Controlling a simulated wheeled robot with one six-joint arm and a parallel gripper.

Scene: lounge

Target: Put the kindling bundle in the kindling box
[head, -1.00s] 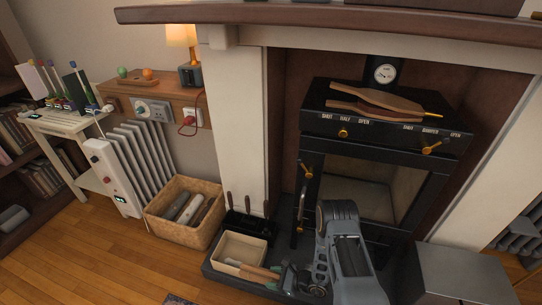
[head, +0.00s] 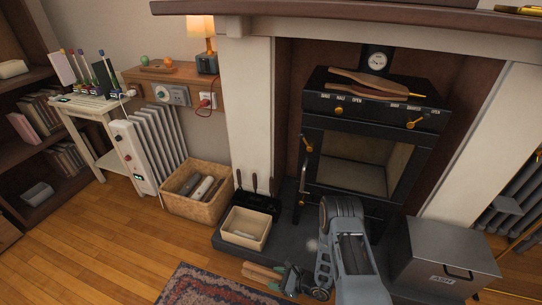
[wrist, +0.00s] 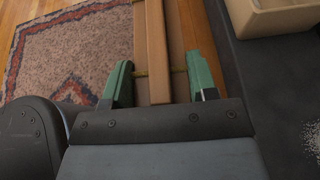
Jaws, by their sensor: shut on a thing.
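My gripper (head: 285,278) is shut on the kindling bundle (head: 262,271), a set of long tan sticks. In the wrist view the bundle (wrist: 156,45) runs lengthwise between the green fingertips (wrist: 158,75), with a thin yellowish band across it. The bundle is in front of the hearth, near the rug's corner. A cream open box (head: 245,243), probably the kindling box, stands on the hearth behind and left of the bundle, apart from it. Its corner shows top right in the wrist view (wrist: 275,22). A small pale thing lies inside.
A wicker basket (head: 182,207) of logs stands left of the hearth. Fire tools in a black holder (head: 262,203) are behind the cream box. A metal ash box (head: 420,268) is at right, beside the black stove (head: 315,165). A patterned rug (head: 200,287) lies in front.

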